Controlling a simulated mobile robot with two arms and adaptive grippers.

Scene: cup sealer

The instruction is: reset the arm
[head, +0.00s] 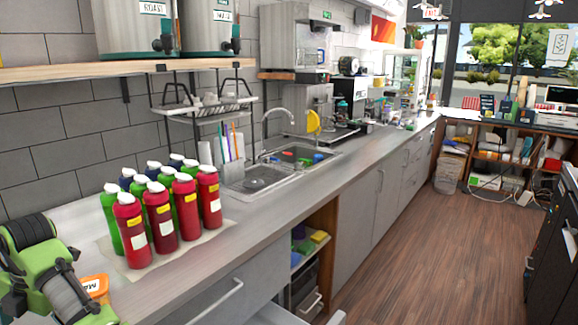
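Part of my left arm, green and black, shows at the lower left of the head view, beside the counter (255,228). Its fingertips do not show, so I cannot see what its gripper is doing. My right arm and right gripper are out of the picture. No cup sealer can be made out for certain.
Several red bottles (161,217) and green bottles (109,208) with white caps stand on a pale mat (205,238) close to my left arm. An orange labelled item (94,287) lies beside the arm. A sink (256,180) is farther along. The wooden floor (430,250) is clear.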

